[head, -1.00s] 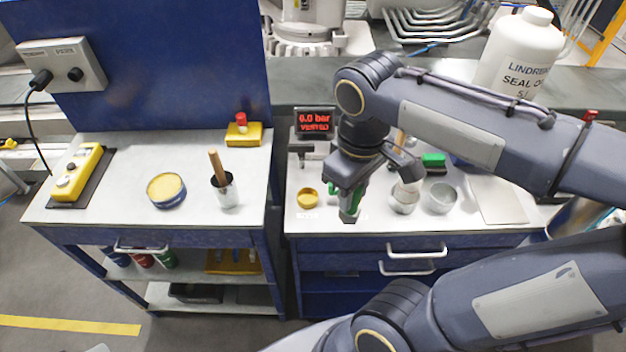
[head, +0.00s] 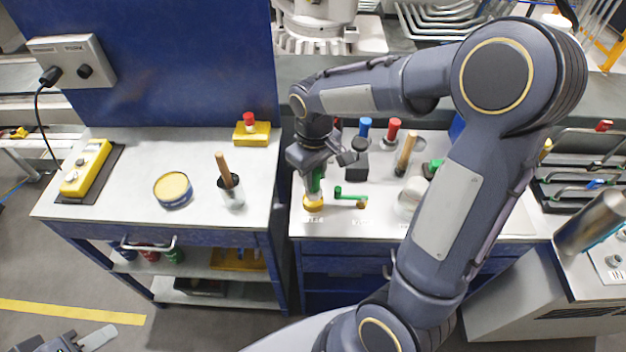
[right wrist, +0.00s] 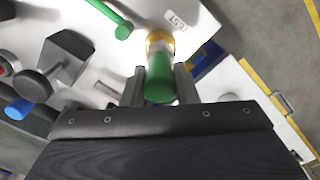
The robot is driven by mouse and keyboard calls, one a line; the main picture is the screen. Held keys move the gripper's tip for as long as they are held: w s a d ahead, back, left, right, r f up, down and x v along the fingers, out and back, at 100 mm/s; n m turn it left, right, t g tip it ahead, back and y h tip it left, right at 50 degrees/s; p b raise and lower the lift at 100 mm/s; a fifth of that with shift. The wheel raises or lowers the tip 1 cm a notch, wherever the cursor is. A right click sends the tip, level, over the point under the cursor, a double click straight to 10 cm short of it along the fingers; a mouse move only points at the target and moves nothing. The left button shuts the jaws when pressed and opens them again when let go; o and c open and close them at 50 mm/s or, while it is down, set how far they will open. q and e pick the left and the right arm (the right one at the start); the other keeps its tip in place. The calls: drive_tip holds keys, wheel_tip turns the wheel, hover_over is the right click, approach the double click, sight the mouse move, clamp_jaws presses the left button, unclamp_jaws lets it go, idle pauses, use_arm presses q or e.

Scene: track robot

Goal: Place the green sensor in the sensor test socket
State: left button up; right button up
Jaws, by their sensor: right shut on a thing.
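The green sensor (head: 315,181) is held upright in my right gripper (head: 312,178), directly over the yellow ring-shaped test socket (head: 313,204). In the right wrist view, the sensor's green body (right wrist: 159,82) sits between the two fingers, and my right gripper (right wrist: 160,85) is shut on it. The sensor's far end meets the yellow socket (right wrist: 158,38); I cannot tell how deep it sits. A label reading TEST (right wrist: 176,20) lies beside the socket. My left gripper (head: 75,342) shows only partly at the bottom left, away from the benches; its opening is unclear.
A green lever with a brown knob (head: 350,196) lies just right of the socket. Red-topped (head: 394,130) and blue-topped (head: 364,128) parts and a wooden handle (head: 406,153) stand behind. The left bench holds a yellow tin (head: 173,188) and a brush in a cup (head: 231,190).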

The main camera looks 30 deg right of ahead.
drive_tip(key=shift+w+f, duration=0.15)
drive_tip(key=shift+f, duration=0.8)
drive_tip(key=shift+w+f, duration=0.1)
drive_tip(key=shift+f, duration=0.8)
drive_tip(key=shift+f, duration=0.3)
drive_tip(key=o, duration=1.1)
drive_tip(key=shift+c, duration=0.2)
wheel_tip(320, 180, up, 12)
drive_tip(key=shift+r, duration=0.2)
drive_tip(key=s+a+m+t+y, duration=0.2)
drive_tip(key=s, duration=0.6)
drive_tip(key=s+a+m+t+y, duration=0.1)
drive_tip(key=s+a+m+t, duration=0.1)
drive_tip(key=s, duration=0.7)
drive_tip(key=shift+a+f+t+y, duration=0.15)
drive_tip(key=shift+f+t+y, duration=0.25)
drive_tip(key=shift+t, duration=0.4)
